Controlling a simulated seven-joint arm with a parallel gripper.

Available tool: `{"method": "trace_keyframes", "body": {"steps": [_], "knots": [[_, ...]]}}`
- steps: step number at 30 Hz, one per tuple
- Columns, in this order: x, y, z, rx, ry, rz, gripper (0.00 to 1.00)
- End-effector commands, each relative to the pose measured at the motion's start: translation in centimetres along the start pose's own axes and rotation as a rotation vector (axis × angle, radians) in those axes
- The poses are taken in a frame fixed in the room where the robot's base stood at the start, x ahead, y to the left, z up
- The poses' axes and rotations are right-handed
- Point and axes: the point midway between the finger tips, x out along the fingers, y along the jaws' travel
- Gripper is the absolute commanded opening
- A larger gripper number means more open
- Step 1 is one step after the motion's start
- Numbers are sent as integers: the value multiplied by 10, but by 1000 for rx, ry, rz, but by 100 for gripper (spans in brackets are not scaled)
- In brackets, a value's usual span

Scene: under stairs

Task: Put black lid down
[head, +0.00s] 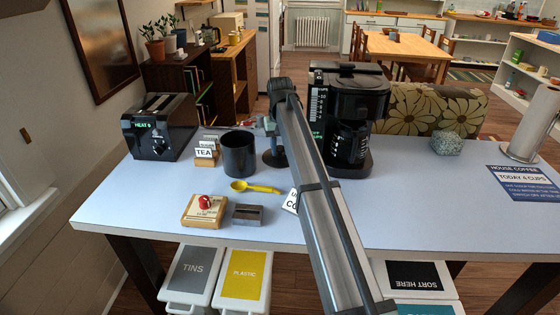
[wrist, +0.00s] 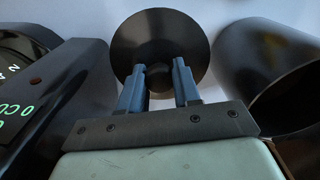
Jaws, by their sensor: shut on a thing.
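The black lid (wrist: 158,25) is a round dark disc with a small knob in the middle. My gripper (wrist: 157,70) has its blue fingers closed on that knob. In the head view my gripper (head: 276,138) is between the black canister (head: 239,156) and the coffee maker (head: 347,110). The lid (head: 268,160) shows there low at the table top, partly hidden by my arm. I cannot tell whether it touches the table. The canister is open at the top and stands left of the lid. In the wrist view the canister (wrist: 235,55) is at the right.
The pale blue table (head: 430,200) also holds a toaster (head: 160,127), a TEA card (head: 205,153), a yellow spoon (head: 255,187), a wooden block with a red knob (head: 204,210) and a grey metal block (head: 247,215). Clear table lies right of the coffee maker, before the patterned stone (head: 447,144).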

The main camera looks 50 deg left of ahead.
Motion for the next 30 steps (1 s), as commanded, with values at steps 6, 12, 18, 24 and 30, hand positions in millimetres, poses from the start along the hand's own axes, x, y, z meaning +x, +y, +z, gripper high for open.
{"method": "trace_keyframes", "body": {"steps": [6,12,18,24,30], "knots": [[18,0,0,1,-1,0,0],[42,0,1,1,-2,0,0],[49,0,0,1,0,0,0],[50,0,0,1,0,0,0],[52,0,0,1,0,0,42]]}}
